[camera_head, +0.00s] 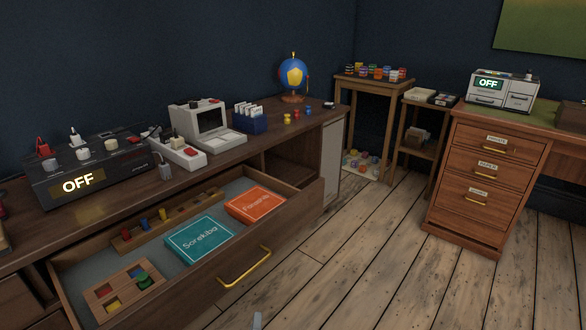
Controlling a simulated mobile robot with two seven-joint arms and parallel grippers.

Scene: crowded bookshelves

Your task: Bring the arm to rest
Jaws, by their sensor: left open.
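Only a small pale tip of my left gripper (257,320) shows at the bottom edge, in front of the open drawer (268,244). It is open and touches nothing that I can see; the rest of it is out of frame. My right gripper is not in view. The drawer has a gold handle (244,268). In it lie a teal box (199,240), an orange box (255,204), a wooden peg strip (125,239) and a wooden shape board (123,294).
The long desk (255,146) carries a black device (92,165) reading OFF, a grey computer (206,124) and a globe (292,76). A small side table (373,84) and a drawer cabinet (487,178) stand farther back. The wooden floor (370,265) to the right is clear.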

